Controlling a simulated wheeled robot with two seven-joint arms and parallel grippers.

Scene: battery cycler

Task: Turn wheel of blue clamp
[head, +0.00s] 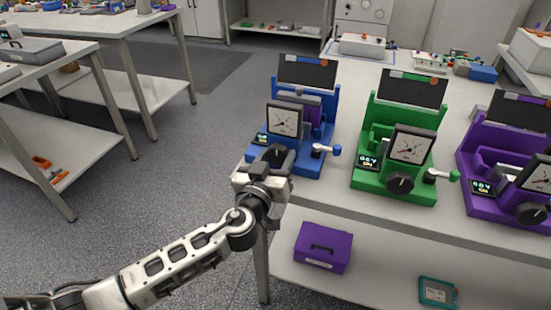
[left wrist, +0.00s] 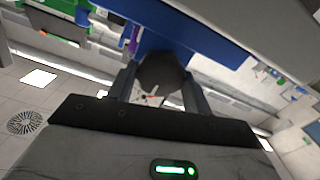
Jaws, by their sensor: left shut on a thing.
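The blue clamp (head: 313,131) stands on the white bench in the head view, with a square dial gauge (head: 284,121) on its front. Its dark wheel (head: 277,153) is at the front, partly hidden by my left gripper (head: 266,166). In the left wrist view the dark wheel (left wrist: 162,74) sits between the two fingers of my left gripper (left wrist: 160,85), which is shut on it. Blue clamp body shows above the wheel there. A crank lever with a blue knob (head: 335,150) sticks out to the right. My right gripper is not in view.
A green clamp (head: 376,175) and a purple clamp (head: 476,200) stand to the right on the same bench (head: 345,200). A purple box (head: 323,247) and a teal device (head: 438,292) are on the lower shelf. Open floor lies to the left.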

